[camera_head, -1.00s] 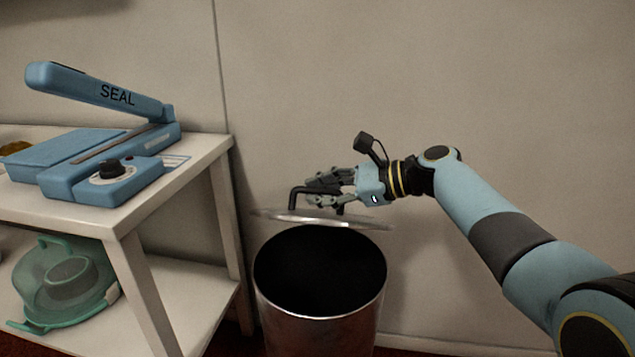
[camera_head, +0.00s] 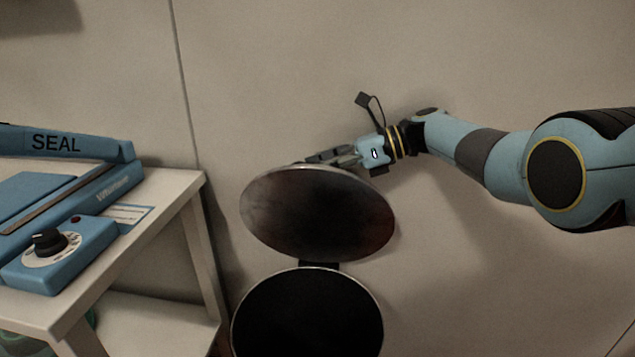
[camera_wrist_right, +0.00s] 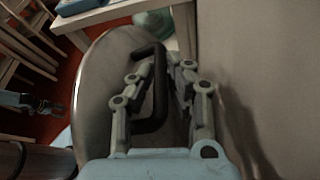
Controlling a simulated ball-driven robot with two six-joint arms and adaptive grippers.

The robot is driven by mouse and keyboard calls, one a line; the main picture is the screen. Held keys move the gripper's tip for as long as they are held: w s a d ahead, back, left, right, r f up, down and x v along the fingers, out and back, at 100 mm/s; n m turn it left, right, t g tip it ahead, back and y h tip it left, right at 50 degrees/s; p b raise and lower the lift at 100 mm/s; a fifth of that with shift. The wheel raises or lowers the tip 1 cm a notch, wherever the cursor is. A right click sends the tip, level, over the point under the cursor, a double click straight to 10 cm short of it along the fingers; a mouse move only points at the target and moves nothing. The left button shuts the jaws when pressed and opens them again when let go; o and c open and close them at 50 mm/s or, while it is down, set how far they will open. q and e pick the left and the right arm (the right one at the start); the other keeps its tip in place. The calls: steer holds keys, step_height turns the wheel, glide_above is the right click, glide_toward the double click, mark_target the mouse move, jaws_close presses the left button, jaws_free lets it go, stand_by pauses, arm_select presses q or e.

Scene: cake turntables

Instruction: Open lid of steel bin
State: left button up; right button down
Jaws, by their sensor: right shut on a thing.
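The steel bin (camera_head: 308,270) stands against the wall, its dark round mouth uncovered. Its round steel lid (camera_head: 318,212) is tilted up behind the mouth, underside toward the head camera. My right gripper (camera_head: 325,157) is behind the lid's upper edge, and the lid partly hides its fingertips. In the right wrist view the lid (camera_wrist_right: 95,100) fills the left middle, and my right gripper (camera_wrist_right: 160,90) is shut on its black bar handle (camera_wrist_right: 159,88).
A white shelf table (camera_head: 180,205) stands left of the bin, with a blue sealing machine (camera_head: 70,240) on top. The wall (camera_head: 480,70) is close behind the bin and lid.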

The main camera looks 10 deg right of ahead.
steer(key=shift+w+d, duration=0.25)
steer(key=shift+w, duration=0.4)
steer(key=c, duration=1.6)
jaws_free()
step_height(320, 180, up, 10)
steer(key=shift+s+f, duration=0.1)
